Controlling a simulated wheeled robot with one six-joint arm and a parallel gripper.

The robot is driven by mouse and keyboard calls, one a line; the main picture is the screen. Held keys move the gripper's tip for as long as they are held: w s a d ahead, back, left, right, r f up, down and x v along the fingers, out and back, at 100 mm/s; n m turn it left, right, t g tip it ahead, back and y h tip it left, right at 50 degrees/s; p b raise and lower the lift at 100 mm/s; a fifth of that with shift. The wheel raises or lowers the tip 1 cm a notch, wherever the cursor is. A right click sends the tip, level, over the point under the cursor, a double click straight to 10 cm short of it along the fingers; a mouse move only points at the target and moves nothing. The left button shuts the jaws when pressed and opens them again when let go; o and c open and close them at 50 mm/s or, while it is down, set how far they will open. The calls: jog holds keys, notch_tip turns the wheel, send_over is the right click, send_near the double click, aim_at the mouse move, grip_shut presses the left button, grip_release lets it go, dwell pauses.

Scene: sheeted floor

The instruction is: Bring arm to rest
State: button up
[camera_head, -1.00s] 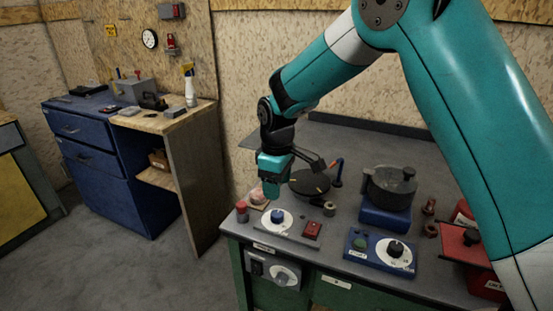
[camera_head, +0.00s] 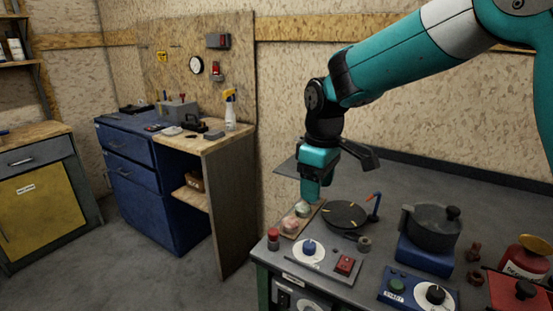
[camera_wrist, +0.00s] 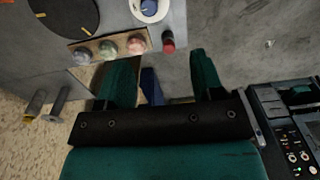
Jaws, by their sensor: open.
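My gripper (camera_head: 312,190) hangs from the teal arm above the left end of the grey workbench (camera_head: 380,185). It points down over a small wooden board with several round pieces (camera_head: 297,218). In the wrist view my gripper (camera_wrist: 160,85) shows two teal fingers spread apart with nothing held between them. The wooden board (camera_wrist: 98,47) with its round pieces lies beyond the fingertips there, apart from them.
A black round plate (camera_head: 345,214), a grey pot (camera_head: 432,229) on a blue base, a red canister (camera_head: 528,258) and control boxes (camera_head: 308,250) stand on the bench. A blue drawer cabinet (camera_head: 140,185) with a spray bottle (camera_head: 230,110) stands left. Floor between is clear.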

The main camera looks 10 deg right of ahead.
jog(key=s+a+r+m+y, duration=0.1)
jog(key=s+y, duration=0.1)
jog(key=s, duration=1.1)
jog(key=s+r+m+y, duration=0.1)
jog(key=s+r, duration=0.1)
jog(key=s, duration=1.2)
jog(key=shift+a+r+m+y, duration=0.15)
jog(key=shift+a+m+y, duration=0.25)
jog(key=shift+s, duration=0.1)
jog(key=shift+c, duration=0.4)
